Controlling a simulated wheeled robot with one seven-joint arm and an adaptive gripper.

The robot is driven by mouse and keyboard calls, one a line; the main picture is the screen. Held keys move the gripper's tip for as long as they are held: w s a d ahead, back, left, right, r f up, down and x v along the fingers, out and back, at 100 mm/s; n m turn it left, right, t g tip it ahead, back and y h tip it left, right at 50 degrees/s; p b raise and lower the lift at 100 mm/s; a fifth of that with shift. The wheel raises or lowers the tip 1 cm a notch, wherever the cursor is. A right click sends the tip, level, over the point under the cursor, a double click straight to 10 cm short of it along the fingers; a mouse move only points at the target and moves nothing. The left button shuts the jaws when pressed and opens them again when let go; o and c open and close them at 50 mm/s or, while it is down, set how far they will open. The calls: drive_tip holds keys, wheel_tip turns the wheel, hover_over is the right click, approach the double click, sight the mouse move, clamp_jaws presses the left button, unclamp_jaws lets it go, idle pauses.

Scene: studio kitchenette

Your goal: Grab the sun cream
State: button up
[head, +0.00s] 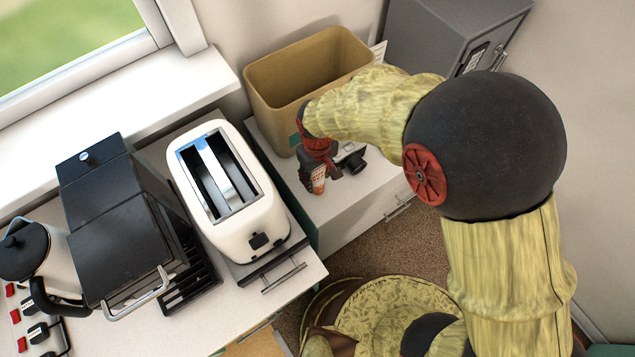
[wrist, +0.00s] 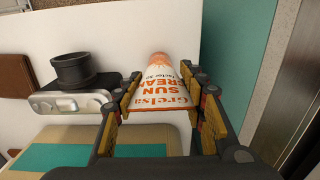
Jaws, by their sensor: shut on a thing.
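The sun cream (wrist: 160,85) is a white and orange tube with orange lettering, between the two fingers of my gripper (wrist: 165,95) in the wrist view. My gripper is shut on it, with a finger against each side. In the head view my gripper (head: 318,165) is over the white cabinet top, and the sun cream (head: 318,180) shows at its fingers. Part of the tube is hidden by the gripper there. I cannot tell whether the tube still touches the cabinet top.
A camera (head: 352,158) stands close beside my gripper; it also shows in the wrist view (wrist: 75,85). A tan bin (head: 300,75) is behind on the white cabinet (head: 350,210). A white toaster (head: 225,185) stands on the higher counter to the left. A grey safe (head: 445,35) is behind my arm.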

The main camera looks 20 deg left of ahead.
drive_tip(key=c, duration=0.5)
